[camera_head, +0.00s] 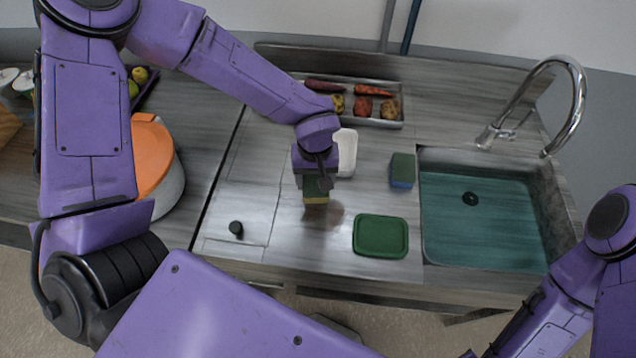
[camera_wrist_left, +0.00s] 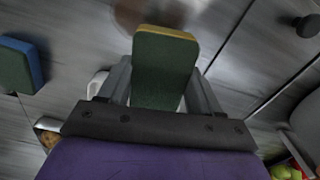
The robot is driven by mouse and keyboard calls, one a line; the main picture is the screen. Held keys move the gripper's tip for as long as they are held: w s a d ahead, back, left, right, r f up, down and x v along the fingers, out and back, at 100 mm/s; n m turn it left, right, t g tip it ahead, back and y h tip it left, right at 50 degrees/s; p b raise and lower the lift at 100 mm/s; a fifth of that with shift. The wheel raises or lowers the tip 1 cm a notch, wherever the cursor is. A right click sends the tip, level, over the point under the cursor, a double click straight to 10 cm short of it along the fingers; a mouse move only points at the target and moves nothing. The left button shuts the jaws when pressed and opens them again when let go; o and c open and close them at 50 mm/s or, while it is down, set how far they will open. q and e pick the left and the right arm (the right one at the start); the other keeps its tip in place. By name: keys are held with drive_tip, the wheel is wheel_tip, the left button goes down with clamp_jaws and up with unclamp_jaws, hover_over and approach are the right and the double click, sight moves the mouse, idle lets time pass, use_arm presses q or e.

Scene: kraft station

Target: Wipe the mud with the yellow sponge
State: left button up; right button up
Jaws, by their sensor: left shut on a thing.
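The yellow sponge (camera_head: 316,200) has a green scouring side, which faces the camera in the left wrist view (camera_wrist_left: 163,72). My left gripper (camera_head: 314,182) is shut on it, with a finger on each side. It holds the sponge over the middle of the grey counter; I cannot tell whether the sponge touches the surface. The mud is a faint brown smear (camera_head: 334,214) just right of the sponge in the head view. It also shows in the left wrist view as a blurred brown patch (camera_wrist_left: 150,12) beyond the sponge's tip. My right gripper is out of view.
A blue sponge with a green top (camera_head: 402,171) stands left of the sink (camera_head: 480,255). A green lid-like item (camera_head: 380,236) lies near the front edge. A white container (camera_head: 347,148) and a metal tray of vegetables (camera_head: 390,124) are behind. A black knob (camera_head: 236,228) is at left.

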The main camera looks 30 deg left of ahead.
use_arm(q)
drive_tip(key=shift+w+r, duration=0.2)
drive_tip(key=shift+r, duration=0.5)
drive_tip(key=shift+s+d+r, duration=0.1)
drive_tip(key=shift+s+r, duration=0.05)
drive_tip(key=shift+r, duration=0.55)
